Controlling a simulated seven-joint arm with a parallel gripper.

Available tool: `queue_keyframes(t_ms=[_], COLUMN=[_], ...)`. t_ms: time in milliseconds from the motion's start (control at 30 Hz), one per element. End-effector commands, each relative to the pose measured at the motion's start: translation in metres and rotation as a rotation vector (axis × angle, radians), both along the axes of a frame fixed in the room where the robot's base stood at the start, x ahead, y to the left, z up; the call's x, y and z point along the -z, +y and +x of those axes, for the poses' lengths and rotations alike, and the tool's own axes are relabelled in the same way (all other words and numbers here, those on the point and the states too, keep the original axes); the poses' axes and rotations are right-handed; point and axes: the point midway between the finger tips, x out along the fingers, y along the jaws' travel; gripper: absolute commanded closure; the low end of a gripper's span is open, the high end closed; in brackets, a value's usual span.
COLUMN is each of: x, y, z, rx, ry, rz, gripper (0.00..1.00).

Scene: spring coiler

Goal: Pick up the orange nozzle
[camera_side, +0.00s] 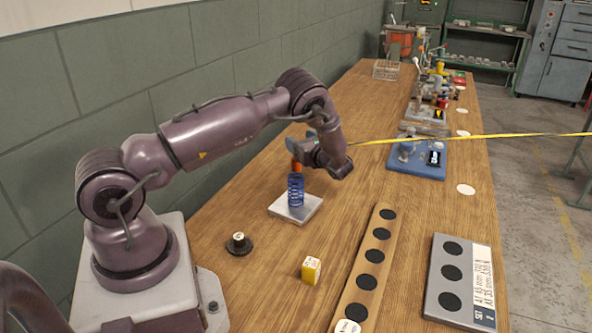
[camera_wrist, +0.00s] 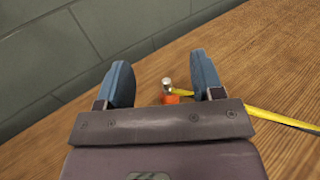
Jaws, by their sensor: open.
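The orange nozzle (camera_wrist: 173,98) shows in the wrist view just beyond the palm bar, between my fingers but nearer the right one. It has a silver tip, and the palm bar hides its lower part. My gripper (camera_wrist: 161,72) is open, with its two blue fingers spread apart. In the side view my gripper (camera_side: 305,142) is tilted low over the bench, and a small orange piece (camera_side: 296,165) shows just below the fingers, above the blue spring in the picture. I cannot tell whether the fingers touch the nozzle.
A blue coil spring (camera_side: 295,190) stands on a pale plate (camera_side: 281,211). A yellow-black strip (camera_side: 470,137) runs right from near my wrist. A black knob (camera_side: 239,244), a yellow block (camera_side: 311,270), a wooden rail (camera_side: 352,295) and a grey board (camera_side: 433,305) lie nearer. The wall is left.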

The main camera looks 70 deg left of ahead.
Motion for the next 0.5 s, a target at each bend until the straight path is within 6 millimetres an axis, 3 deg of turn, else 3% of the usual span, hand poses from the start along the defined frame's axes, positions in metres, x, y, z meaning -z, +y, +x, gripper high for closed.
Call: queue_keyframes(t_ms=[500], x=[0.057], y=[0.003], z=[0.0], rx=[0.023], ry=[0.045], rz=[0.02], gripper=[0.39])
